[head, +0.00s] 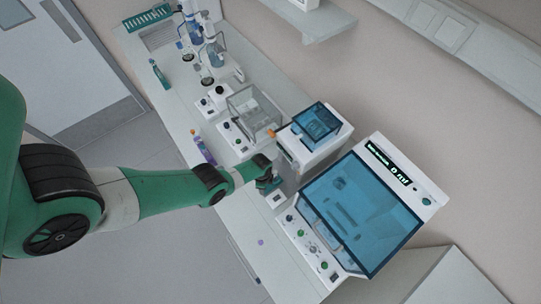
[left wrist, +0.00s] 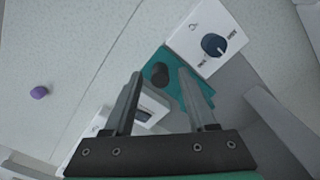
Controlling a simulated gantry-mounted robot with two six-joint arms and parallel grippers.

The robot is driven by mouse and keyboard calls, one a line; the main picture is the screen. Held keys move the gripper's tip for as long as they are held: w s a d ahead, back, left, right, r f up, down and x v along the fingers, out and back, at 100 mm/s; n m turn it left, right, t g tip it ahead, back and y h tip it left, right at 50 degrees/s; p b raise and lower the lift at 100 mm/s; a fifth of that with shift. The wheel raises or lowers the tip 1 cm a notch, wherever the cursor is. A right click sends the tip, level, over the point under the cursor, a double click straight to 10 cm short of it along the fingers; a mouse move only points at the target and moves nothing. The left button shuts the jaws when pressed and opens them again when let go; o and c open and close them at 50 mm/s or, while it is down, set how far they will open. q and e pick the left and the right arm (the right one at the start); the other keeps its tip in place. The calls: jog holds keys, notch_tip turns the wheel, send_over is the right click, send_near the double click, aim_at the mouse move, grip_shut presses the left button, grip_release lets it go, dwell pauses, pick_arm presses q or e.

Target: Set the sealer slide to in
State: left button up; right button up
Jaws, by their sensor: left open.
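The sealer appears to be the white box (head: 321,152) with a blue see-through lid, in the middle of the head view. In the left wrist view a teal plate (left wrist: 190,84) with a dark round knob (left wrist: 160,73) looks like its slide; I cannot tell its position for sure. My left gripper (head: 270,183) is at the near side of this box, beside the large blue-windowed machine. In the left wrist view the left gripper (left wrist: 159,78) is open, its fingertips on either side of the dark knob, with no clear contact. My right gripper is out of view.
A white panel with a dark blue dial (left wrist: 213,45) sits close by the right fingertip. The large machine (head: 362,214) with a blue window stands to the right. A clear-walled box (head: 252,112) stands behind. A small purple item (left wrist: 39,92) lies on bare bench.

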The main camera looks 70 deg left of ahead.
pick_arm(q)
jog(key=shift+f, duration=0.5)
grip_shut()
dwell(1.1)
